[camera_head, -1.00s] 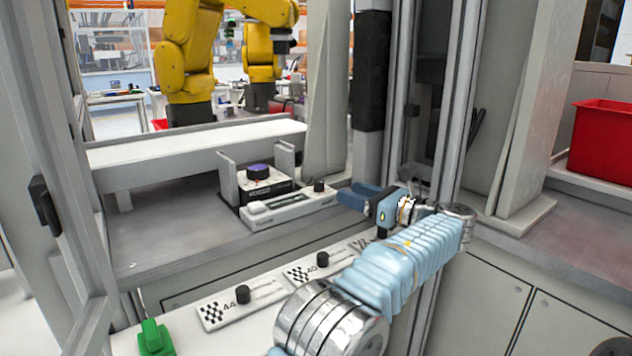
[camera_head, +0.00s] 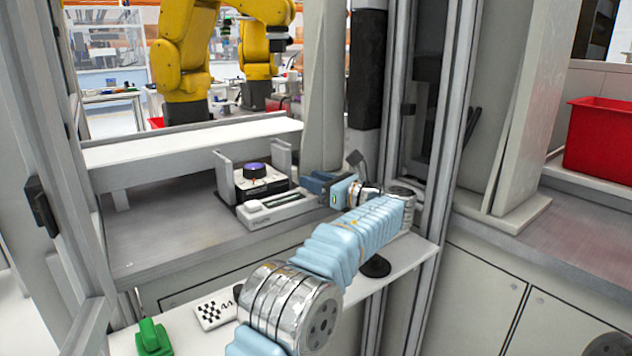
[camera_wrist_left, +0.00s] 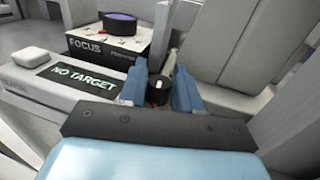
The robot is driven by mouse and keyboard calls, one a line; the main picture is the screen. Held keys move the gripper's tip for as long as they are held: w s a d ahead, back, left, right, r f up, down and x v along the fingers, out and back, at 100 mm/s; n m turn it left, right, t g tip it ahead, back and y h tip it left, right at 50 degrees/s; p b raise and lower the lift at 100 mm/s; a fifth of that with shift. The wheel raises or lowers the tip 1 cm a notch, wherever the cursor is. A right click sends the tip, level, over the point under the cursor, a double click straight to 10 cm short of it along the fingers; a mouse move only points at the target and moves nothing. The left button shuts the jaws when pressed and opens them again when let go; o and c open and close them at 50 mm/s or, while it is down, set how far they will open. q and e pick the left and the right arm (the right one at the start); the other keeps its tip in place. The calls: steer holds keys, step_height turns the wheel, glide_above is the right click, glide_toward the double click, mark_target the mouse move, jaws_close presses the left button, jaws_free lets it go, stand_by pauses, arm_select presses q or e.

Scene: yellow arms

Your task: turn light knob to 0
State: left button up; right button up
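The small black knob (camera_wrist_left: 157,90) with a white mark stands at the right end of the pale control unit (camera_head: 262,213), beside its "NO TARGET" display (camera_wrist_left: 82,77). In the head view my left gripper hides this knob. My left gripper (camera_head: 308,183) reaches in from the right side of the unit. In the left wrist view its two blue fingers stand apart, one on each side of the knob, with narrow gaps. I cannot tell whether either finger touches it. My right gripper is not in view.
A black "FOCUS" box (camera_wrist_left: 108,42) with a purple-topped dial (camera_head: 254,171) stands behind the unit, between grey upright plates. A checkered panel (camera_head: 215,310) and a green object (camera_head: 153,338) lie on the front ledge. A grey post stands right of my arm.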

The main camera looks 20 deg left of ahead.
arm_select(q)
jaws_close()
steer(key=m+t+h+b, duration=0.1)
steer(key=t, duration=0.1)
steer(key=m+t+h+b, duration=0.1)
steer(key=m+t+b, duration=0.1)
steer(key=shift+f+h, duration=0.2)
steer(key=shift+h, duration=0.1)
steer(key=shift+m+t+h+b, duration=0.9)
steer(key=shift+t+h+b, duration=0.1)
steer(key=shift+t, duration=0.1)
steer(key=shift+r+m+t+h+b, duration=0.15)
steer(key=shift+m+t+h+b, duration=0.25)
steer(key=shift+m+t+h, duration=0.15)
steer(key=shift+o, duration=1.9)
jaws_free()
